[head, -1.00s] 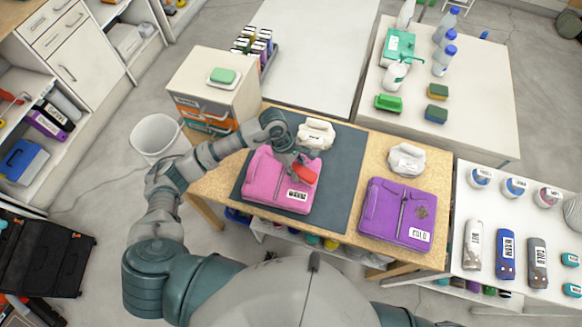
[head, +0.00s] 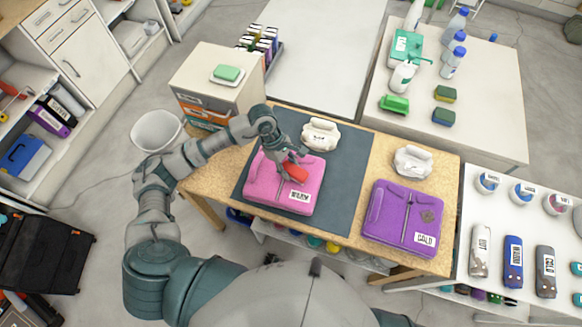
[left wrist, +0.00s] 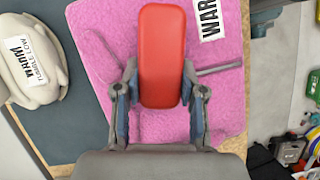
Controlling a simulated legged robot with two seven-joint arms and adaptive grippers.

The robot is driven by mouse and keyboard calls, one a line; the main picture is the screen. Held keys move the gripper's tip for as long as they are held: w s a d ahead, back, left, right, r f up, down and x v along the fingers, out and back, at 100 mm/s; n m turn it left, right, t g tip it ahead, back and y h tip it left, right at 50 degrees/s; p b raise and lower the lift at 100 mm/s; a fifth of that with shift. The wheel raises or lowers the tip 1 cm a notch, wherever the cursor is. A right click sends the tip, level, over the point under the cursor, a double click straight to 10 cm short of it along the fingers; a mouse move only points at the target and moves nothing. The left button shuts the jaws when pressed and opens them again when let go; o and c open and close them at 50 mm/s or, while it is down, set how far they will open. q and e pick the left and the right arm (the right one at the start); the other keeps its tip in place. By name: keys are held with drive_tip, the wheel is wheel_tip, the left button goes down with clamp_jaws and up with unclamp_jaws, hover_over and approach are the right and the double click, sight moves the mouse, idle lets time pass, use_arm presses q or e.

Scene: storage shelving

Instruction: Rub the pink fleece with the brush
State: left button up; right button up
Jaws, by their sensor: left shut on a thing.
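The folded pink fleece (head: 268,192) lies on the dark mat (head: 345,180) on the wooden table, with a white label at its lower right. My left gripper (head: 287,166) is over the fleece, shut on the red brush (head: 296,173). In the left wrist view, the brush (left wrist: 162,52) sits between the two fingers of the left gripper (left wrist: 160,92), with the pink fleece (left wrist: 118,40) beneath it. The underside of the brush is hidden, so I cannot tell whether it touches the fleece. My right gripper is not in view.
A purple folded fleece (head: 385,222) lies to the right on the table.

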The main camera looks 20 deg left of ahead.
sight(295, 171)
use_arm(q)
drive_tip(key=shift+r+p, duration=1.5)
drive_tip(key=shift+r, duration=1.5)
drive_tip(key=shift+r, duration=0.1)
drive_tip(key=shift+r+p, duration=0.8)
drive_tip(key=shift+r, duration=0.65)
